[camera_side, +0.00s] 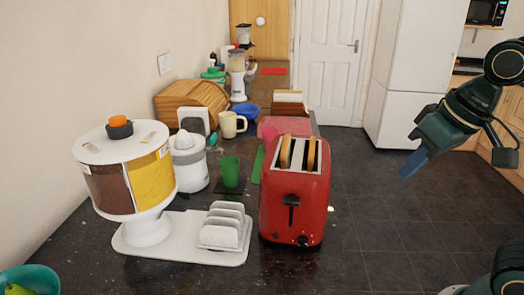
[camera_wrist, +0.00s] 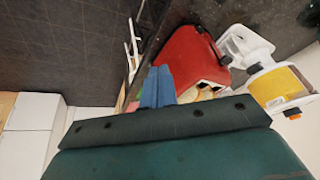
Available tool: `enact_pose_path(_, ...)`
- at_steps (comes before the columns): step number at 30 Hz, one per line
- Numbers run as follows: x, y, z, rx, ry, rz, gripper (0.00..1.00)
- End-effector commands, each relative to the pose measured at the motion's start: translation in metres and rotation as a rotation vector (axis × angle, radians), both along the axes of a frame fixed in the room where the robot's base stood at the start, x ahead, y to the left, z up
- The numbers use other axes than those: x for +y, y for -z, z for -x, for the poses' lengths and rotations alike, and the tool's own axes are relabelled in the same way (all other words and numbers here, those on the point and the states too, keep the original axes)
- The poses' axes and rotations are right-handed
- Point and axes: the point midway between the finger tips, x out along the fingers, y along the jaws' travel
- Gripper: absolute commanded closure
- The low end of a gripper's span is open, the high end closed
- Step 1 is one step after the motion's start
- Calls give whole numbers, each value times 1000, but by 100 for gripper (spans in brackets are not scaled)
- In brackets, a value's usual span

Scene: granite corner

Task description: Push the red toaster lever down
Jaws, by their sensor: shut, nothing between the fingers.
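The red toaster (camera_side: 296,190) stands upright on the dark counter, with two slices of bread (camera_side: 298,152) in its top slots. Its lever (camera_side: 291,200) is a dark knob high on the narrow front face, above a small dial. My gripper (camera_side: 413,164) is in the air to the right of the toaster, beyond the counter edge and well apart from it. Its blue fingers (camera_wrist: 157,86) are together and empty. In the wrist view the red toaster (camera_wrist: 190,57) shows just past the fingertips; its lever cannot be made out there.
Left of the toaster are a white toast rack (camera_side: 226,226) on a white board, a cereal dispenser (camera_side: 127,170), a white juicer (camera_side: 188,162) and a green cup (camera_side: 230,171). More kitchenware stands behind. Open floor (camera_side: 400,235) lies right of the counter.

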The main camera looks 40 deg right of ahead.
Motion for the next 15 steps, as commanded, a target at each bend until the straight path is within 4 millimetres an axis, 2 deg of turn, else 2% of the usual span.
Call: enact_pose_path(15, 40, -21, -69, 151, 287, -82, 100)
